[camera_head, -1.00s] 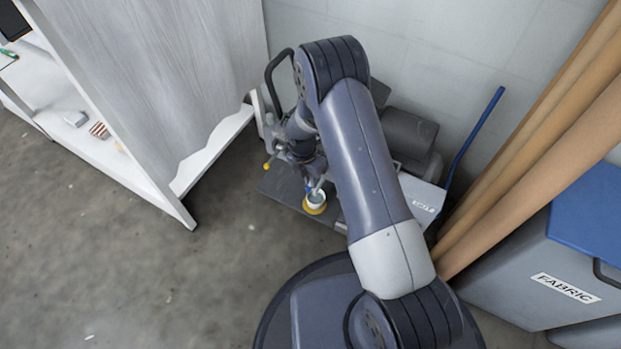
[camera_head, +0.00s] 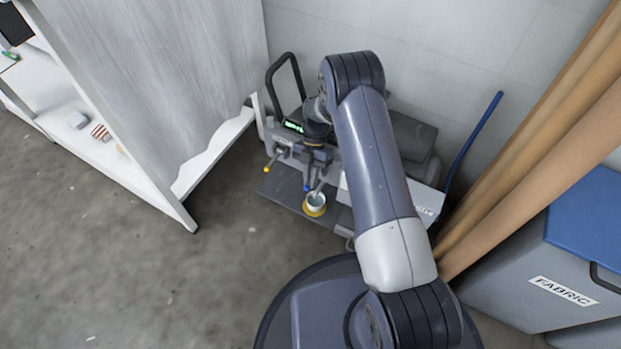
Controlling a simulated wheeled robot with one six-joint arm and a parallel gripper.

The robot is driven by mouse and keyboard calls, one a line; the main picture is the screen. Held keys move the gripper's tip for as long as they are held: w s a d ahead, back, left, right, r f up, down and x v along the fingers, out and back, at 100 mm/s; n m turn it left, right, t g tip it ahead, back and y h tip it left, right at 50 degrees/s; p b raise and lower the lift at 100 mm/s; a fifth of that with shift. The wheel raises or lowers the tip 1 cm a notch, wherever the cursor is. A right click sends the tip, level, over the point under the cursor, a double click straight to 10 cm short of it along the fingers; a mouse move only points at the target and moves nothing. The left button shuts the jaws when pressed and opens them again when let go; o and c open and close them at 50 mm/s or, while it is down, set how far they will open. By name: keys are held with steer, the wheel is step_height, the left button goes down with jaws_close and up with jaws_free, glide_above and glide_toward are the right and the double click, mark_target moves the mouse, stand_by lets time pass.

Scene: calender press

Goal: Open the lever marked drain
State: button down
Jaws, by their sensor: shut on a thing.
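The calender press (camera_head: 290,128) stands against the wall, partly hidden behind my arm. A lever with a yellow knob (camera_head: 267,168) sticks out at its left front. A small blue-tipped part (camera_head: 307,187) shows just below my gripper. My gripper (camera_head: 316,172) points down at the front of the press, shut on a thin lever-like part. The fingertips are small and partly hidden, so I cannot tell exactly which part is held. No drain marking is readable. A small cup (camera_head: 315,199) with a yellow base stands directly below on the dark plate of the press.
A white shelf unit (camera_head: 150,170) with a grey panel stands at the left. Long brown rolls (camera_head: 535,150) and a grey fabric bin (camera_head: 545,270) with a blue lid are at the right. A blue bar (camera_head: 473,143) leans by the wall. The floor at the left front is clear.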

steer(key=c, duration=1.5)
jaws_free()
steer(key=shift+r, duration=0.1)
step_height(320, 180, up, 10)
steer(key=p, duration=0.3)
steer(key=shift+p, duration=0.4)
